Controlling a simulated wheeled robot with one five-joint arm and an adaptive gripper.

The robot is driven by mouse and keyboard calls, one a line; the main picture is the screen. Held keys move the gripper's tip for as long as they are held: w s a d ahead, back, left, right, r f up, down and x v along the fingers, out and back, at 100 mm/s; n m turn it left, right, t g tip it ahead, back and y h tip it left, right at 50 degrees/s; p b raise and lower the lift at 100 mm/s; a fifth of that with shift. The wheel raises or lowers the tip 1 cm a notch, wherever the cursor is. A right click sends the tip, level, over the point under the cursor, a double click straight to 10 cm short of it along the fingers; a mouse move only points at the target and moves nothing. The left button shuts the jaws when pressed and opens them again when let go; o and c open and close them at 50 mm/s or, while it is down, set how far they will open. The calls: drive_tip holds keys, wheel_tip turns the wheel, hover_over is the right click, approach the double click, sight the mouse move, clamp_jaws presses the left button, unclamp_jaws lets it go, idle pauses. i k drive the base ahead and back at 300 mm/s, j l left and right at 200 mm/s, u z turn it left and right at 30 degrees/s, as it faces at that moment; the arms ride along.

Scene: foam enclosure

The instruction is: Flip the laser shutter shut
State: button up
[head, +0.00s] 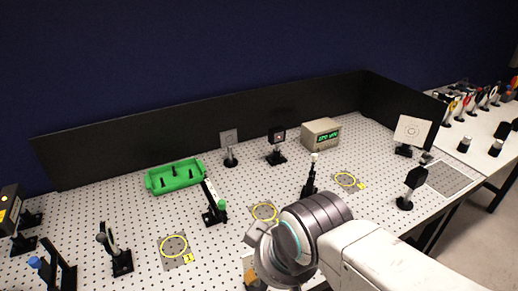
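Several black posts with coloured knobs stand on the perforated table (140,215); I cannot tell for sure which one is the laser shutter. Another has a blue knob (45,272) at the lower left, and another has a white knob (311,175) near the middle. The black laser box (10,207) with a yellow label is at the left edge. My gripper (254,274) is at the bottom centre, mostly hidden behind my wrist; its fingers cannot be made out.
A green tray (175,177) and a meter box with green digits (321,134) stand toward the back. Yellow rings (174,246) mark spots on the table. A black panel (200,128) closes the back. A white target card (412,131) and a black mount (411,187) stand at right.

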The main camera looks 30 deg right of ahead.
sight(44, 271)
drive_tip(key=u, duration=1.4)
drive_tip(key=i+j+u, duration=0.1)
drive_tip(key=j+u, duration=0.3)
drive_tip(key=i+j+u, duration=0.15)
drive_tip(key=u, duration=0.25)
drive_tip(key=i+j+u, duration=0.2)
drive_tip(key=u, duration=0.2)
drive_tip(key=i+j+u, duration=0.2)
drive_tip(key=u, duration=0.2)
